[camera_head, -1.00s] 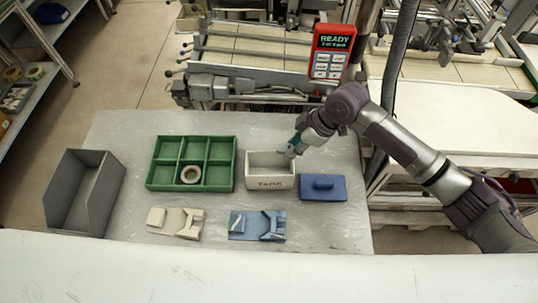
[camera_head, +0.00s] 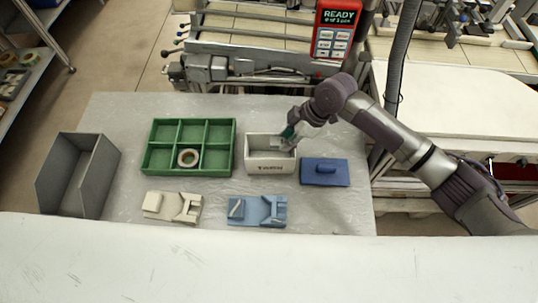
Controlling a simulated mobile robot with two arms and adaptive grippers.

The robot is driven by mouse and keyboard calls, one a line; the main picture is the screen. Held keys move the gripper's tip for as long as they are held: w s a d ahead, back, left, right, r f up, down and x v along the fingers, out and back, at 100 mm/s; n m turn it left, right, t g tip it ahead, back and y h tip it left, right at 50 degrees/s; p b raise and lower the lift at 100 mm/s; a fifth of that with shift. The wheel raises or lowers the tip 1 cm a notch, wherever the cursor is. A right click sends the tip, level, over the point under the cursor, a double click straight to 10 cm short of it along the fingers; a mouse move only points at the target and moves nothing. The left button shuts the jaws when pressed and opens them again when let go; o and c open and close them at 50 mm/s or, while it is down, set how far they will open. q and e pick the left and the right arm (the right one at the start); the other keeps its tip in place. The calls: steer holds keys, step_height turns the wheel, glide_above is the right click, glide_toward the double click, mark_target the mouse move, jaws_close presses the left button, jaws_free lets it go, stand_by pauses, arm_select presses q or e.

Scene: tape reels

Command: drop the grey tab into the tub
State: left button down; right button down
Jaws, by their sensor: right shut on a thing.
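The tub (camera_head: 271,168) is a small off-white open box with a dark printed label on its front, in the middle of the table. My right gripper (camera_head: 284,141) is over the tub's right part, pointing down and left. It is shut on the grey tab, a small grey piece that shows only faintly at the fingertips against the tub's inside. Whether the tab is above the rim or below it I cannot tell. My left gripper is out of view.
A green divided tray (camera_head: 147,158) with a tape reel (camera_head: 188,158) stands left of the tub. A blue lidded block (camera_head: 325,173) is at right. A cream fixture (camera_head: 172,207) and a blue fixture (camera_head: 258,211) lie in front. A grey bin (camera_head: 78,177) stands at far left.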

steer(key=c, duration=0.8)
jaws_free()
steer(key=v, duration=1.2)
